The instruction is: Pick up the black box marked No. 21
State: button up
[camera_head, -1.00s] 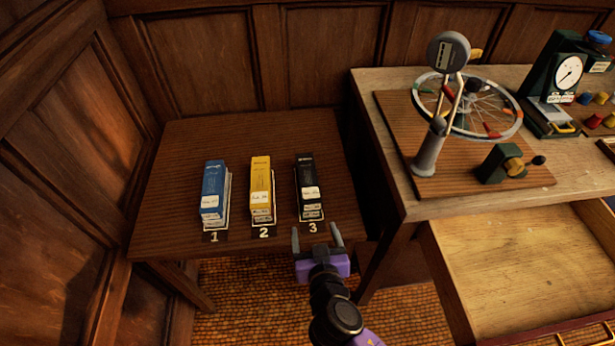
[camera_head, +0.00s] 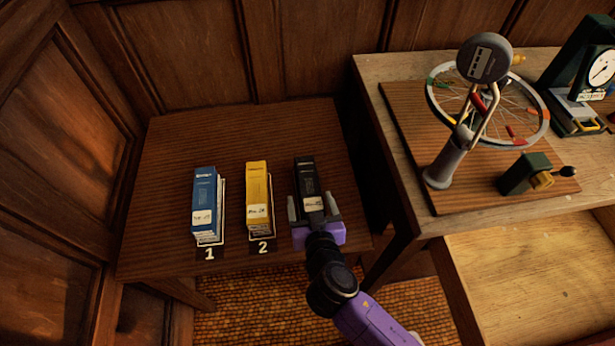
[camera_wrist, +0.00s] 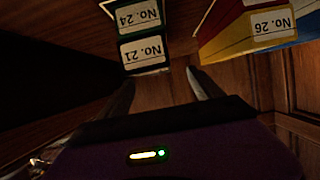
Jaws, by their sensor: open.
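The black box marked No. 21 (camera_head: 305,175) lies at the right end of the row on the low dark table, its long side running away from me. In the wrist view its label (camera_wrist: 143,52) shows upside down, beside a No. 24 label (camera_wrist: 138,15) on the same stack. My gripper (camera_head: 312,205) is open and empty at the near end of this stack, one finger at each side in the head view. In the wrist view the fingertips (camera_wrist: 160,77) appear just short of the No. 21 label. Contact cannot be told. My gripper hides the stack's place number.
A yellow box stack (camera_head: 257,190) stands just left at place 2, with a No. 26 label (camera_wrist: 268,25) in the wrist view. A blue stack (camera_head: 205,200) stands at place 1. A workbench (camera_head: 440,228) with wheel apparatus and open drawer (camera_head: 520,265) borders the right.

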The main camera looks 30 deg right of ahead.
aim_at(309, 183)
jog(key=shift+x, duration=1.3)
jog(key=x, duration=0.1)
jog(key=p+x, duration=0.1)
jog(key=x, duration=0.1)
jog(key=p+x, duration=0.1)
jog(key=shift+w+d+r, duration=0.25)
jog(key=shift+w+d, duration=0.1)
jog(key=shift+d, duration=0.15)
jog(key=shift+w+d+f, duration=0.15)
jog(key=shift+w+f, duration=0.15)
jog(key=shift+w, duration=0.1)
jog(key=c, duration=1.6)
grip_shut()
jog(key=shift+r, duration=0.15)
